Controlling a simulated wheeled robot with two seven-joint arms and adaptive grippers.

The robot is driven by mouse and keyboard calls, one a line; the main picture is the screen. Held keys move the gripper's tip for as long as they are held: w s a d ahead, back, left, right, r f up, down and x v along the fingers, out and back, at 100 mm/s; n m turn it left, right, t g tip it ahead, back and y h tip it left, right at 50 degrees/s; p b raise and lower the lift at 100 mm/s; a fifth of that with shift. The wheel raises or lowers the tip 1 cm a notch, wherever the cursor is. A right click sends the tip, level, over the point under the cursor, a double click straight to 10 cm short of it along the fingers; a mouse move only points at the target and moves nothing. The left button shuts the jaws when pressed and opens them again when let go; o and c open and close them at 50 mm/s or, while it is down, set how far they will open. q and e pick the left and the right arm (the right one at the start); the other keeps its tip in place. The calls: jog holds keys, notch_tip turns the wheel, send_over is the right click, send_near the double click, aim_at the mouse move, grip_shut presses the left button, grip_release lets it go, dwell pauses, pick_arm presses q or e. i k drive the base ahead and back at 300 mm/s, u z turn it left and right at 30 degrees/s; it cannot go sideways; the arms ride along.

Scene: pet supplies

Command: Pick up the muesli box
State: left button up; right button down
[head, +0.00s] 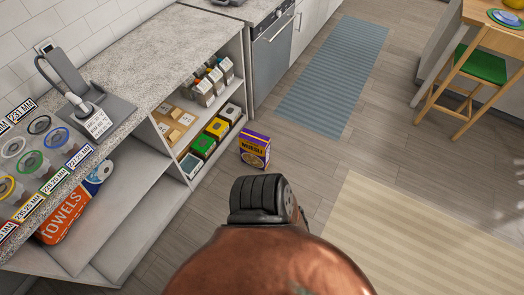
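The muesli box (255,149) is purple and yellow with "MUESLI" on its front. It stands on the wooden floor in front of the low open shelf (205,160), a little apart from it. Its front face is turned toward me and it looks upright. I can make out neither my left gripper nor my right gripper in the head view. A copper and black part of my own body fills the bottom middle and hides the floor nearest me.
The shelf under the grey counter (150,55) holds several boxes and packages. A paper towel pack (72,205) lies lower left. A blue rug (335,75) and a beige rug (400,240) lie on the floor. A stool (480,70) stands upper right. Floor right of the box is clear.

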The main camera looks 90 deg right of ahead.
aim_at(254, 146)
jog(key=z, duration=0.65)
jog(key=i, duration=0.3)
jog(key=z, duration=3.25)
jog(key=i, duration=0.6)
jog(key=u, duration=1.65)
